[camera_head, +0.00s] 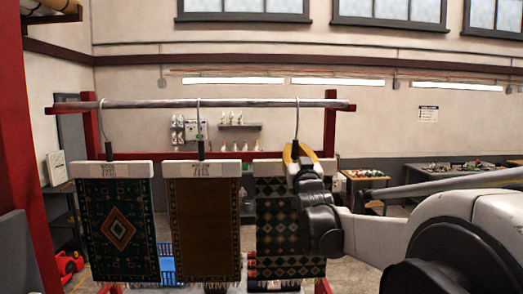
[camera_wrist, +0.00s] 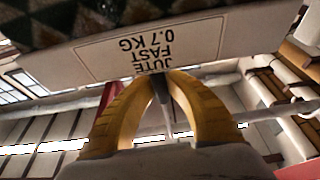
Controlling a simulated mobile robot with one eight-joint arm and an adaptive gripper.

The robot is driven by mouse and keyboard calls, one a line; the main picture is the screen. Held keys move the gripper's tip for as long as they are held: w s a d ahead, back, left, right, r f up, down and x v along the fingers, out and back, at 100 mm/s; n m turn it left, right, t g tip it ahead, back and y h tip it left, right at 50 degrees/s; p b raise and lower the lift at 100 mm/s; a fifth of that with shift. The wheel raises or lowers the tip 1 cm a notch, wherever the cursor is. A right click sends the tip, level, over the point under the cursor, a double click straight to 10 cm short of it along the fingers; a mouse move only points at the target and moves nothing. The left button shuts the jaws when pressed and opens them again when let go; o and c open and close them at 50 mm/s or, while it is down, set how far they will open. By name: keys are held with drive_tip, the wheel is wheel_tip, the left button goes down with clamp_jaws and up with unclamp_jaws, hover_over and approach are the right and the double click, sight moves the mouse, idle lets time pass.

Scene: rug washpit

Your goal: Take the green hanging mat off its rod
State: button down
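The dark green mat with pale and red diamonds (camera_head: 278,215) hangs at the right of three mats, from a white header bar (camera_head: 267,167) with a dark-gripped metal hook (camera_head: 297,118) over the rod (camera_head: 220,103). My gripper (camera_head: 294,148) is at this hook, above the bar, covering part of the mat's right side. In the wrist view, the yellow fingers (camera_wrist: 165,74) converge on the dark hook stem and appear shut on it. The header bar (camera_wrist: 120,55) reads "JUTE FAST 0.7 KG" there, with the mat (camera_wrist: 60,18) at the upper left.
A brown mat (camera_head: 203,225) hangs close to the left, and a dark teal mat with an orange diamond (camera_head: 118,250) hangs farther left. Red posts (camera_head: 329,130) hold the rod. A cluttered table (camera_head: 440,178) stands behind at right; a blue crate (camera_head: 167,265) shows below.

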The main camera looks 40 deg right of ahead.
sight(296, 136)
drive_tip(key=shift+r, duration=0.1)
drive_tip(key=shift+r+p, duration=1.55)
drive_tip(key=shift+r, duration=0.6)
drive_tip(key=s+a+p, duration=0.4)
drive_tip(key=s+a, duration=0.4)
drive_tip(key=s, duration=0.5)
drive_tip(key=shift+w+d+f, duration=0.1)
